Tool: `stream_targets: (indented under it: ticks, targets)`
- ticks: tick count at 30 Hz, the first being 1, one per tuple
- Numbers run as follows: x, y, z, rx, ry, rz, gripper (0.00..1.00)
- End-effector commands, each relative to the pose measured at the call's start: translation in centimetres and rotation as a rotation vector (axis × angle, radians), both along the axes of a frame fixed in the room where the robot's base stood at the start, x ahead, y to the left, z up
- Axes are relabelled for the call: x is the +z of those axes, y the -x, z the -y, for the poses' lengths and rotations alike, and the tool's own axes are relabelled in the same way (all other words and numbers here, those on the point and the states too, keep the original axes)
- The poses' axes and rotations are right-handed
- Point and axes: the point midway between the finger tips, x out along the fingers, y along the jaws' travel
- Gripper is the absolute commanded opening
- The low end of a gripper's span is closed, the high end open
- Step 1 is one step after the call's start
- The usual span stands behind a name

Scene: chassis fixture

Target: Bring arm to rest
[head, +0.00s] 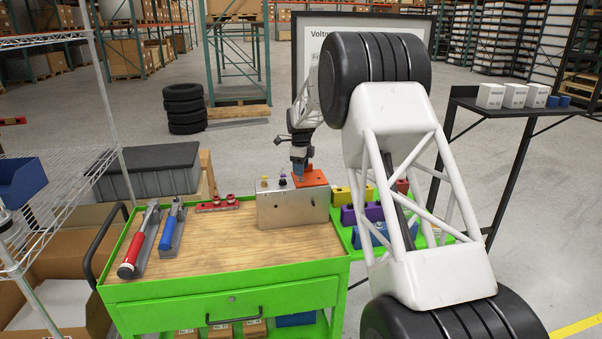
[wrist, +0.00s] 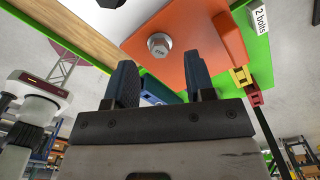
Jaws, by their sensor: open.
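My gripper (head: 300,170) is above the cart, close to the orange bracket (head: 312,178) on top of the grey metal chassis fixture (head: 293,208). In the wrist view its two dark blue fingers (wrist: 161,78) stand apart with nothing between them. A silver hex bolt (wrist: 158,43) sits in the orange bracket (wrist: 185,50), just beyond the fingertips. I cannot tell whether the fingers touch the bracket. My own arm hides part of the cart's right side.
The green cart's wooden top (head: 215,240) holds a red-handled tool (head: 132,256), a blue-handled tool (head: 170,230) and a red holder (head: 217,204). Yellow and purple bins (head: 374,213) sit right of the fixture. A wire shelf (head: 60,200) stands left, a black table (head: 515,108) right.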

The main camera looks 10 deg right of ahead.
Motion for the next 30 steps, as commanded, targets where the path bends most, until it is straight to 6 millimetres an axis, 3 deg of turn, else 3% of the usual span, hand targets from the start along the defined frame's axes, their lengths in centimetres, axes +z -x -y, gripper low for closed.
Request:
stream_targets:
  ticks: [18,30]
  targets:
    - [5.1,0.0,0.0,0.0,0.0,0.0,0.49]
    - [5.9,0.0,0.0,0.0,0.0,-0.001,0.49]
